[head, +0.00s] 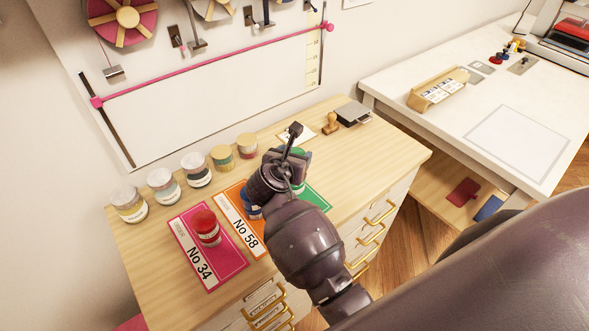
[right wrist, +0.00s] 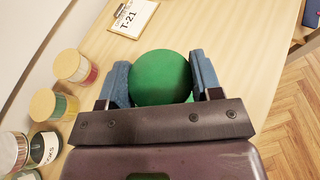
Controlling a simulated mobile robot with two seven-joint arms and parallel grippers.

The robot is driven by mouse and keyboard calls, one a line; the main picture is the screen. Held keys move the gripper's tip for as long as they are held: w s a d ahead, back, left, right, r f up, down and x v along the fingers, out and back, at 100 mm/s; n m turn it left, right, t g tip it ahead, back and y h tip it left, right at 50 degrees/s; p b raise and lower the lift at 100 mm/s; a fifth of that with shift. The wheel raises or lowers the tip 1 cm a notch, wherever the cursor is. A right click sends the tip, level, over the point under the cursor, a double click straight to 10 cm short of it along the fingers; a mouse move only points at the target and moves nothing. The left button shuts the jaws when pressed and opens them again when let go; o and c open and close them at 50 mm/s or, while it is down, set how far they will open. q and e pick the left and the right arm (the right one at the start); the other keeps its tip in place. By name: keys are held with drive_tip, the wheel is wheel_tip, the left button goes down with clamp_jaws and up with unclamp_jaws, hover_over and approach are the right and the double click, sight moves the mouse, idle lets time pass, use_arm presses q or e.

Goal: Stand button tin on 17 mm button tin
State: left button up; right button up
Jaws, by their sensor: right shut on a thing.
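My right gripper (head: 290,158) is over the wooden cabinet top. In the right wrist view its two blue-padded fingers (right wrist: 162,82) are shut on a round green tin (right wrist: 160,78), with its top facing the camera. A bit of the green tin (head: 303,153) shows behind the gripper in the head view. I cannot tell whether its underside touches anything. A red tin (head: 206,226) stands on the pink "No 34" card (head: 209,267). A blue thing (head: 252,211) on the orange "No 58" card (head: 227,200) is partly hidden by my arm. The 17 mm label is not readable. My left gripper is not in view.
A green card (head: 316,195) lies partly under my arm. Several button jars, such as a glass one (head: 129,206) and a wood-lidded one (head: 222,156), line the wall. A stamp (head: 331,124) and dark pad (head: 353,114) are at the back. A white table (head: 455,115) stands right.

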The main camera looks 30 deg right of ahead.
wheel_tip(320, 180, down, 4)
drive_tip(key=shift+f+b, duration=0.1)
drive_tip(key=shift+b, duration=0.25)
drive_tip(key=shift+f, duration=0.1)
drive_tip(key=shift+f, duration=0.15)
drive_tip(key=o, duration=1)
drive_tip(key=shift+o, duration=0.2)
